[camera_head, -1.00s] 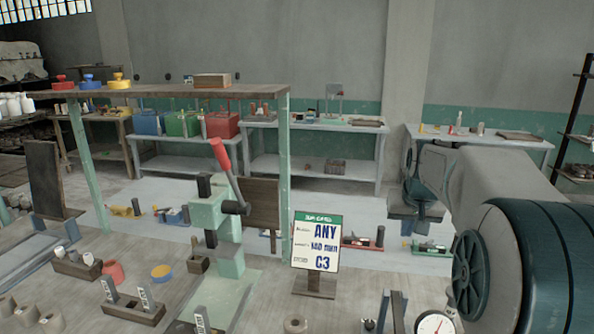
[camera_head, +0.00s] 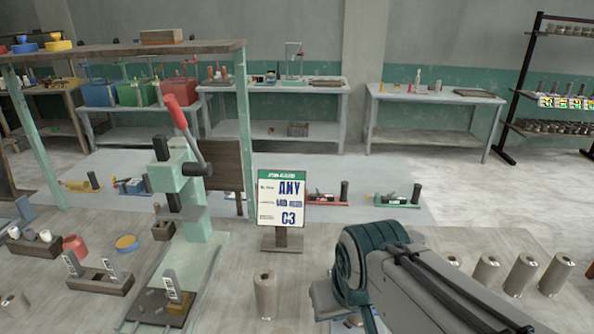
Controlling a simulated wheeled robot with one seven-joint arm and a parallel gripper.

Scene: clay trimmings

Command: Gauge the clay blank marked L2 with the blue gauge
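Several grey-brown clay cylinders stand upright at the front: one (camera_head: 265,296) near the middle, and others at right, including a near one (camera_head: 487,275) and a far-right one (camera_head: 553,275). No L2 mark is legible on them. Similar red (camera_head: 325,200) and green (camera_head: 395,201) ones stand farther right. My arm reaches in from the lower right; its end runs out of the bottom edge, so my gripper is not seen.
A green press (camera_head: 185,195) with a red lever stands left of centre. A job card (camera_head: 282,202) reading ANY and C3 stands behind the middle cylinder. Wooden holders (camera_head: 100,278) lie at left. Back tables carry blue, green and red boxes. The floor at right is largely open.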

